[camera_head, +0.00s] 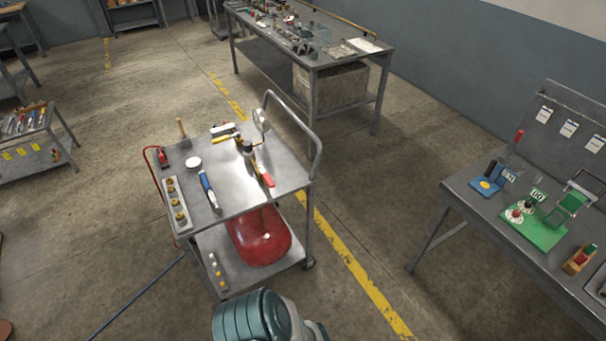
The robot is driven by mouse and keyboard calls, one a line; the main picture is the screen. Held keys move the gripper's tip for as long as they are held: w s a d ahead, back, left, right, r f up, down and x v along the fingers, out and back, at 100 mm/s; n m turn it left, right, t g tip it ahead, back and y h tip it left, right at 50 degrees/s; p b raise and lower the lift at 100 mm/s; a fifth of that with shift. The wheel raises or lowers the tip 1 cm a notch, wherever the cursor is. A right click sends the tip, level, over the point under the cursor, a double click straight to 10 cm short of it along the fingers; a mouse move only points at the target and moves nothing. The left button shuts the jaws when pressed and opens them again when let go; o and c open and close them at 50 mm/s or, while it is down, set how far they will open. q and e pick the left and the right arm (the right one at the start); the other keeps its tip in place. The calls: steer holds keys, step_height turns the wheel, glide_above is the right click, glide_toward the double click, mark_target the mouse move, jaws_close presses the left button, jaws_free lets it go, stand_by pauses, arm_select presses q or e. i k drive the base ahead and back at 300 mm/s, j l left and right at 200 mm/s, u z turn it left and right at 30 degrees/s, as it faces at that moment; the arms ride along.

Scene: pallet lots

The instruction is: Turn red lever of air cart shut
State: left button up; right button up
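The air cart (236,208) is a grey metal trolley in the middle of the head view, with a tubular handle at its right side. A red lever (267,179) stands out near the right part of its top, beside a black and pale fitting (247,149). The lever slants down to the right; its open or shut setting is too small to tell. A red tank (260,238) sits on the lower shelf, partly hidden by the top. Neither of my grippers is in view.
The cart top also holds a blue-handled tool (209,190), a strip of brass fittings (177,204) and a white round item (193,163). A blue hose (135,298) lies on the floor at left. A workbench (520,237) stands right; open floor separates it from the cart.

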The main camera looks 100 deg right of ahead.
mark_target(270, 183)
steer(key=z, duration=3.1)
